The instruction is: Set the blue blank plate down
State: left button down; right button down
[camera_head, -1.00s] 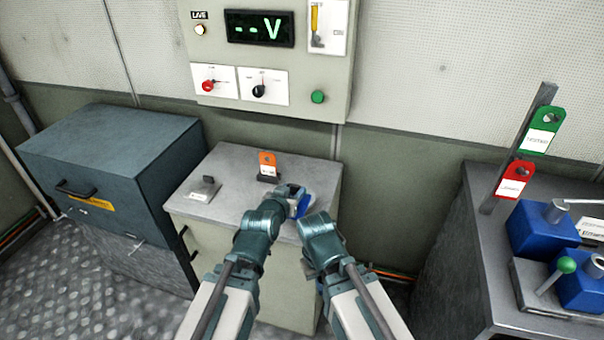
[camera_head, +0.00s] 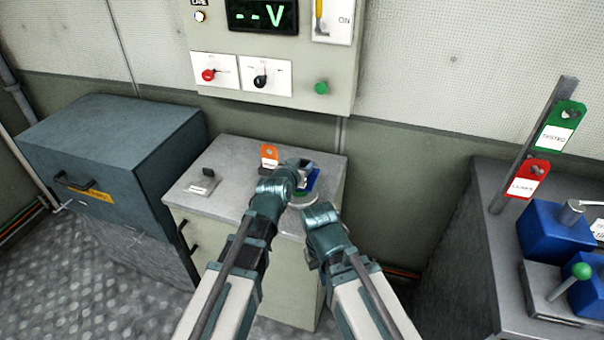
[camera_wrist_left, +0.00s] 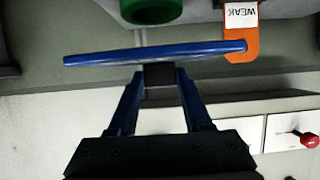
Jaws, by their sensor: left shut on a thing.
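The blue blank plate (camera_wrist_left: 100,58) shows nearly edge-on as a long blue strip in the left wrist view. My left gripper (camera_wrist_left: 158,76) is shut on it. In the head view my left gripper (camera_head: 306,170) is over the back right of the grey cabinet top (camera_head: 225,165), and a small part of the blue plate (camera_head: 314,180) shows beside it. I cannot tell whether the plate touches the top. My right gripper (camera_head: 320,214) is lower, by the cabinet's front right edge; its fingers are hidden.
An orange tag (camera_head: 269,155), labelled WEAK in the wrist view (camera_wrist_left: 240,18), stands left of my left gripper. A green ring-like part (camera_wrist_left: 152,8) is close to the plate. A control panel (camera_head: 275,75) hangs behind.

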pick_arm(q)
jog(key=shift+f+b, duration=1.3)
jog(key=shift+f, duration=0.3)
jog(key=shift+f, duration=0.15)
jog(key=shift+c, duration=1.7)
grip_release()
